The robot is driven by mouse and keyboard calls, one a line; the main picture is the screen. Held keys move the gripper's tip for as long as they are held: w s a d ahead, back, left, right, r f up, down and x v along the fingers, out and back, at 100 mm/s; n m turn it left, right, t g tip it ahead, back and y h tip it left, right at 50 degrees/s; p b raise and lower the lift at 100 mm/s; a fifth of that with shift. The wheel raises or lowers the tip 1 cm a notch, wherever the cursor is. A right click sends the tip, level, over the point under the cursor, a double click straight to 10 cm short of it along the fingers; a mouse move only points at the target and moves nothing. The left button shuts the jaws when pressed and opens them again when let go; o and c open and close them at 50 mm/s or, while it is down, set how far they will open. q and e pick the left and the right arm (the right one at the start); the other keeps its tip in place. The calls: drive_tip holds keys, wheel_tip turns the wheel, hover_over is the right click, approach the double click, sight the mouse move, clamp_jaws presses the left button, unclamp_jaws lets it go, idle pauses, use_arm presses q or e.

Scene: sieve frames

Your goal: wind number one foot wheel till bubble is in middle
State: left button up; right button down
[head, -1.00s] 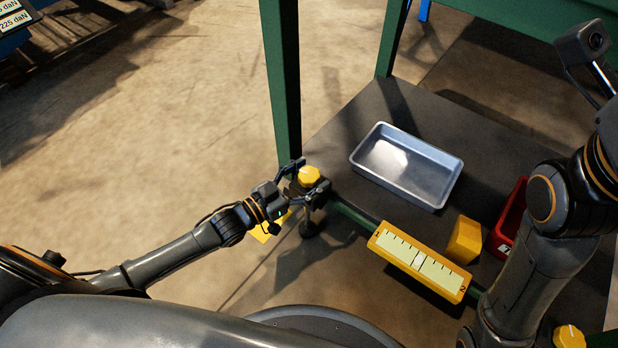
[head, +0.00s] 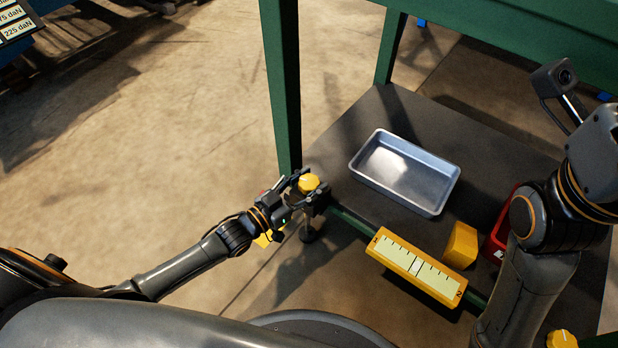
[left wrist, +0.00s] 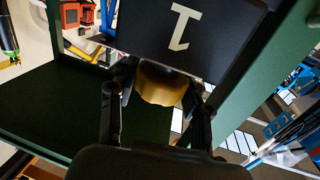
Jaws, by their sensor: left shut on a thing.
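The number one foot wheel (head: 309,182) is a yellow lobed knob at the near left corner of the green frame. My left gripper (head: 308,189) is shut on it, one finger on each side. In the left wrist view the wheel (left wrist: 160,84) sits between the fingers, under a dark plate with an upside-down "1" (left wrist: 185,27). The yellow level (head: 400,270) lies along the frame's near edge; its pale bubble (head: 417,267) is around the middle of the scale, exact centring too small to tell. My right gripper is out of view; only its arm shows.
A silver tray (head: 405,207) rests on the dark lower shelf (head: 345,133). A yellow block (head: 461,245) and a red bin (head: 497,240) stand right of the level. Another yellow wheel (head: 562,340) shows at bottom right. A green leg (head: 282,90) rises beside my left gripper.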

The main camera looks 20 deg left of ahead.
use_arm(q)
drive_tip(key=o, duration=1.2)
drive_tip(key=shift+c, duration=0.2)
drive_tip(key=v, duration=1.2)
